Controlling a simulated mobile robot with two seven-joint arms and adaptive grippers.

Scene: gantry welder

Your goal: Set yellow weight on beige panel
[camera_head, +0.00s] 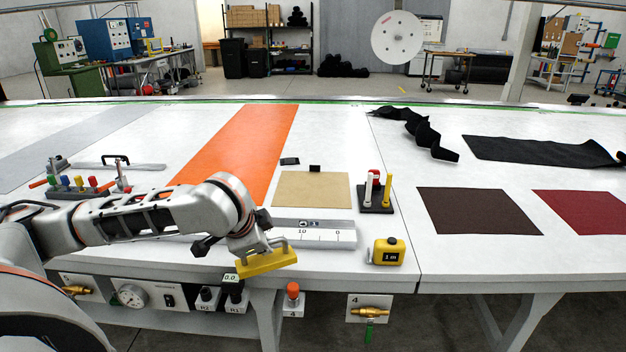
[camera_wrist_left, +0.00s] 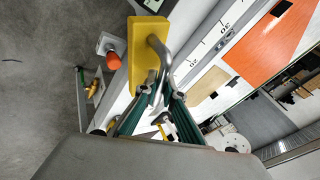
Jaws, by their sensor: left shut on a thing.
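My left gripper (camera_head: 258,246) is shut on the metal handle of the yellow weight (camera_head: 267,263). The weight hangs in front of the table's front edge, left of and nearer than the beige panel. In the left wrist view the yellow weight (camera_wrist_left: 143,50) and its bent handle show at the fingertips of my left gripper (camera_wrist_left: 156,95). The beige panel (camera_head: 311,190) lies flat on the white table, right of the orange strip, with a small black piece at its far edge. It also shows in the left wrist view (camera_wrist_left: 208,86). My right gripper is not in view.
A metal ruler (camera_head: 313,234) lies between the weight and the panel. A stand with red, white and yellow pegs (camera_head: 376,195) is right of the panel. A yellow tape measure (camera_head: 388,251) sits near the front edge. An orange-topped button (camera_head: 293,291) is below the edge.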

